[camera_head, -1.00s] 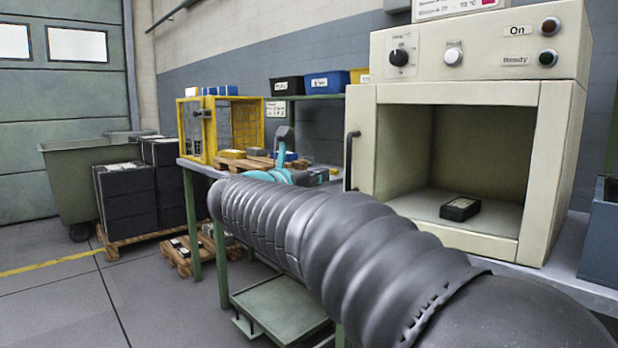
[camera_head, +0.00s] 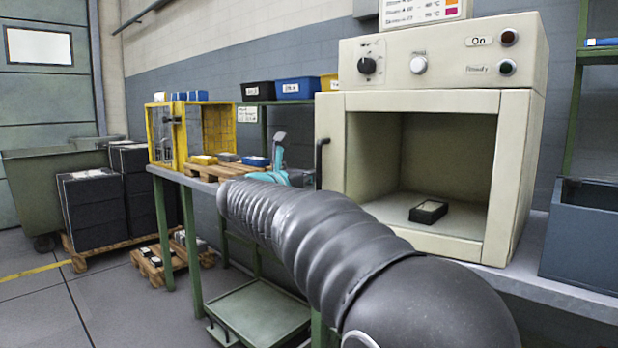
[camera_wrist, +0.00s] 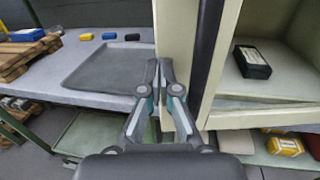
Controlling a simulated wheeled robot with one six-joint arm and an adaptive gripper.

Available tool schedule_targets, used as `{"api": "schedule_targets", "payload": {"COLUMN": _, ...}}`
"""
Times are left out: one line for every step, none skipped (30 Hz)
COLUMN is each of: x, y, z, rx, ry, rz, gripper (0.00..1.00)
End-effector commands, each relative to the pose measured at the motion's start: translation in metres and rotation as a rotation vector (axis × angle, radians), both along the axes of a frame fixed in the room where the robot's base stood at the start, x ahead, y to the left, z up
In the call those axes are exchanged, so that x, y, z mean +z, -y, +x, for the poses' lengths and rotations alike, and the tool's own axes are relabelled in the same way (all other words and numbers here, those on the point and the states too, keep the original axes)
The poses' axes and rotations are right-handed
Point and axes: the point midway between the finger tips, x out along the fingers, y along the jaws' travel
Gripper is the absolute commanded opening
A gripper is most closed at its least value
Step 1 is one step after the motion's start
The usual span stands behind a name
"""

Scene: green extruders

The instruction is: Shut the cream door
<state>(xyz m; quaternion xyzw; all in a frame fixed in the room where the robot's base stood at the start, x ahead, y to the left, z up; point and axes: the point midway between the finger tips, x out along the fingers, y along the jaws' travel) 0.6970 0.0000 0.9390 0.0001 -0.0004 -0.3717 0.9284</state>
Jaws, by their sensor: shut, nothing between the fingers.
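The cream door (camera_head: 331,125) stands open at the left side of the cream oven (camera_head: 437,76), with a dark upright handle (camera_head: 320,160) on it. The oven's inside is exposed. In the head view the gripper (camera_head: 278,158) shows partly, left of the door, behind my dark arm.
A dark box (camera_head: 428,212) lies inside the oven. A shallow grey tray (camera_wrist: 108,66) lies on the bench left of the door. A yellow-framed case (camera_head: 205,133) and a wooden pallet (camera_head: 225,171) stand further left. A blue-grey bin (camera_head: 582,235) stands on the right.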

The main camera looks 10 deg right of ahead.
Motion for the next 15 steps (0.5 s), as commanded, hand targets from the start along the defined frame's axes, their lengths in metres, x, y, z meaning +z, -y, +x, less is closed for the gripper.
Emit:
{"api": "schedule_targets", "payload": {"x": 0.0, "y": 0.002, "z": 0.003, "rx": -0.008, "ry": -0.001, "rz": 0.0, "gripper": 0.0}}
{"api": "schedule_targets", "payload": {"x": 0.0, "y": 0.004, "z": 0.005, "rx": -0.014, "ry": -0.002, "rz": -0.001, "gripper": 0.0}}
{"api": "schedule_targets", "payload": {"x": 0.001, "y": 0.007, "z": 0.009, "rx": -0.025, "ry": -0.001, "rz": 0.0, "gripper": 0.0}}
{"api": "schedule_targets", "payload": {"x": 0.001, "y": 0.01, "z": 0.013, "rx": -0.036, "ry": -0.001, "rz": 0.0, "gripper": 0.0}}
{"api": "schedule_targets", "payload": {"x": 0.001, "y": 0.013, "z": 0.016, "rx": -0.048, "ry": -0.002, "rz": -0.001, "gripper": 0.0}}
{"api": "schedule_targets", "payload": {"x": 0.001, "y": 0.019, "z": 0.021, "rx": -0.065, "ry": -0.001, "rz": 0.0, "gripper": 0.0}}
{"api": "schedule_targets", "payload": {"x": 0.001, "y": 0.022, "z": 0.025, "rx": -0.077, "ry": -0.003, "rz": 0.0, "gripper": 0.0}}
{"api": "schedule_targets", "payload": {"x": 0.001, "y": 0.026, "z": 0.029, "rx": -0.087, "ry": -0.001, "rz": 0.0, "gripper": 0.0}}
{"api": "schedule_targets", "payload": {"x": 0.0, "y": 0.032, "z": 0.035, "rx": -0.099, "ry": -0.003, "rz": 0.0, "gripper": 0.0}}
{"api": "schedule_targets", "payload": {"x": 0.0, "y": 0.037, "z": 0.039, "rx": -0.106, "ry": -0.002, "rz": 0.001, "gripper": 0.0}}
{"api": "schedule_targets", "payload": {"x": 0.0, "y": 0.043, "z": 0.043, "rx": -0.11, "ry": -0.002, "rz": 0.001, "gripper": 0.0}}
{"api": "schedule_targets", "payload": {"x": -0.001, "y": 0.049, "z": 0.049, "rx": -0.11, "ry": -0.001, "rz": 0.001, "gripper": 0.0}}
{"api": "schedule_targets", "payload": {"x": -0.001, "y": 0.053, "z": 0.052, "rx": -0.109, "ry": -0.001, "rz": 0.001, "gripper": 0.0}}
{"api": "schedule_targets", "payload": {"x": 0.0, "y": 0.056, "z": 0.054, "rx": -0.108, "ry": -0.001, "rz": 0.001, "gripper": 0.0}}
{"api": "schedule_targets", "payload": {"x": 0.0, "y": 0.059, "z": 0.057, "rx": -0.107, "ry": 0.0, "rz": 0.002, "gripper": 0.0}}
